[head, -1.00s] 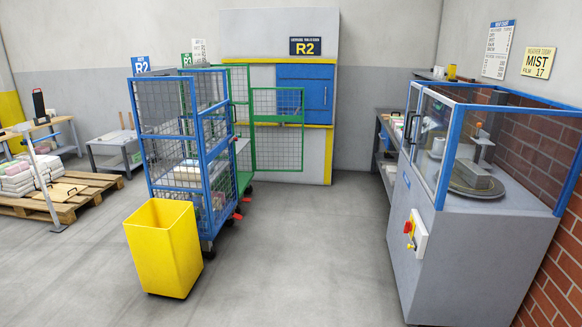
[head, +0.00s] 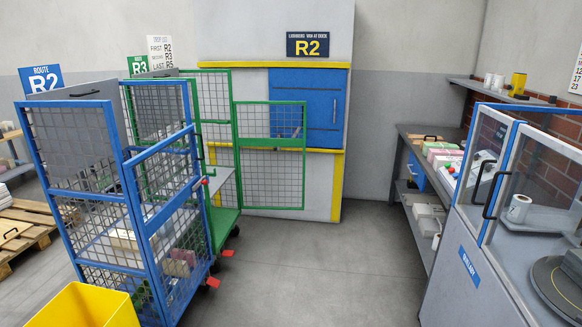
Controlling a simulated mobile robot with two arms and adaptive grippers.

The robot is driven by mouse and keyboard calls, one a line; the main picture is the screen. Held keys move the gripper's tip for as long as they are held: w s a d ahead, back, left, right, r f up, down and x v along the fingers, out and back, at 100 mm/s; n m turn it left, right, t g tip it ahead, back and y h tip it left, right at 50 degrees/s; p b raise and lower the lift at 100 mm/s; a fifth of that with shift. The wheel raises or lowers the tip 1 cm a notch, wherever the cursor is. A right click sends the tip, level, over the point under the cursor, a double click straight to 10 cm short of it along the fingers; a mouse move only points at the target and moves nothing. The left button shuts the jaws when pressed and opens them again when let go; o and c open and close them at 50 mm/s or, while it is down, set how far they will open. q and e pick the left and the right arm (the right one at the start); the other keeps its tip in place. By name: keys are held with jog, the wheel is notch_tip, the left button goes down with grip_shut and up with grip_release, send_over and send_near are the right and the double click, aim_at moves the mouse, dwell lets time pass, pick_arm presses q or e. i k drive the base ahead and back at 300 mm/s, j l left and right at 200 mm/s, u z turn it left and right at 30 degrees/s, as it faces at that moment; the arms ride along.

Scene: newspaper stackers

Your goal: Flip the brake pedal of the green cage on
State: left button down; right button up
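The green cage (head: 270,102) stands behind the blue cage in the head view, its mesh door swung out to the right. Its green base (head: 226,224) shows low down, with a dark wheel under it. A red pedal (head: 228,252) sticks out near the floor and seems to belong to the green cage. A second red pedal (head: 212,282) sits nearer, at the lower corner of the blue cage (head: 160,222). I cannot tell either pedal's setting from here. The blue cage hides much of the green cage. Neither of my grippers is in view.
A yellow bin (head: 85,308) stands at the front left. A blue-framed machine (head: 470,285) is at the right, with a workbench (head: 412,137) behind it. The grey floor (head: 320,275) between cages and machine is clear up to the R2 wall unit (head: 325,35).

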aim_at(229, 253)
jog(key=i, duration=2.45)
jog(key=i+l+u, duration=0.1)
jog(key=i+u, duration=0.3)
jog(key=i, duration=0.15)
jog(key=i+l+u, duration=0.4)
jog(key=i, duration=0.2)
jog(key=i+l+u, duration=0.85)
jog(key=i+l, duration=0.05)
jog(key=l, duration=0.1)
